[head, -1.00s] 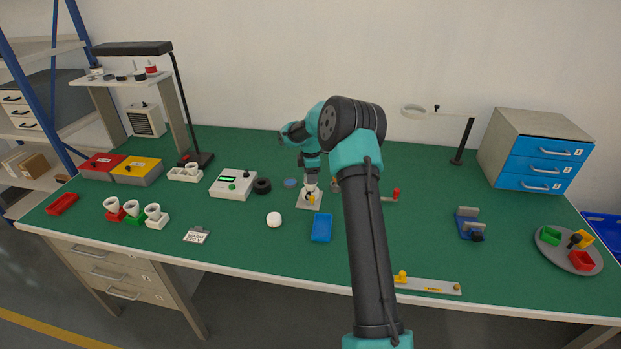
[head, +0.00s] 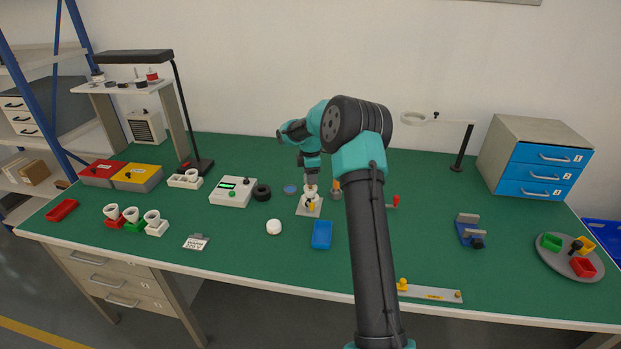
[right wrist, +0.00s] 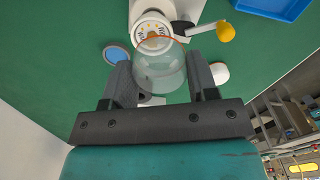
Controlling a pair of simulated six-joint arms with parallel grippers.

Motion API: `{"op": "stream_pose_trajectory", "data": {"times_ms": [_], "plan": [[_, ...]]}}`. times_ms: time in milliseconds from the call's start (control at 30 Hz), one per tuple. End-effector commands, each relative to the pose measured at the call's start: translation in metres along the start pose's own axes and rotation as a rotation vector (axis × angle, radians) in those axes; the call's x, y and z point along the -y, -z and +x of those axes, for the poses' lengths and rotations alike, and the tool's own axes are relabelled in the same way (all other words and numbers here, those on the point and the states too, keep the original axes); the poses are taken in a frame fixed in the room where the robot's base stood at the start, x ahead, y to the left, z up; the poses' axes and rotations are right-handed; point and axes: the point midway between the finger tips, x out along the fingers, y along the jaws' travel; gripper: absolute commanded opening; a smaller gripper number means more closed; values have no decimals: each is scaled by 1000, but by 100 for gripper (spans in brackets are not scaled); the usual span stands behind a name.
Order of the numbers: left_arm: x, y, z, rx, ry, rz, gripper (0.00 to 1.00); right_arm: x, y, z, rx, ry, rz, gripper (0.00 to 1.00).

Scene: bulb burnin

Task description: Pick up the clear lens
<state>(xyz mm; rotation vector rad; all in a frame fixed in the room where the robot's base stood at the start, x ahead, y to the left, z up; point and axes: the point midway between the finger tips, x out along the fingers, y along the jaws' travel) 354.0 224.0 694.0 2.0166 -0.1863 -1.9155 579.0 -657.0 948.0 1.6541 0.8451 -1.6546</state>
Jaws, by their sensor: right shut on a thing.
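The clear lens (right wrist: 160,78) is a see-through dome with an orange rim in the right wrist view. It sits between the two dark fingers of my right gripper (right wrist: 160,84), which is shut on it. Behind the lens is a white fixture with a marked round dial (right wrist: 152,30) and a yellow-knobbed lever (right wrist: 225,31). In the head view my right gripper (head: 311,187) is over the pale base plate (head: 309,208) at mid-table. The lens is too small to make out there. Whether it still touches the fixture I cannot tell. My left gripper is not in view.
A blue tray (head: 321,236), a white round piece (head: 274,227), a black ring (head: 262,192) and a meter box (head: 233,191) stand near the fixture. A blue disc (head: 290,189) lies behind. A blue vise-like stand (head: 469,231) is right, with clear green mat around it.

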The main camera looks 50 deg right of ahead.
Motion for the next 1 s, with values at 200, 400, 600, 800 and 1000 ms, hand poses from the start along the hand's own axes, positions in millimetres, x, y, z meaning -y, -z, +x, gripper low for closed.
{"op": "stream_pose_trajectory", "data": {"times_ms": [200,400,600,800,1000], "plan": [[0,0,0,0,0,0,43,27,6,-4,0,0,-3,32],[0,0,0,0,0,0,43,63,14,-7,0,0,-2,32],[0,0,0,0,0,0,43,103,23,-10,0,0,-2,32],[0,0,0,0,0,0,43,133,30,-13,0,0,-1,32],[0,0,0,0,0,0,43,146,33,-14,0,-1,0,32]]}}
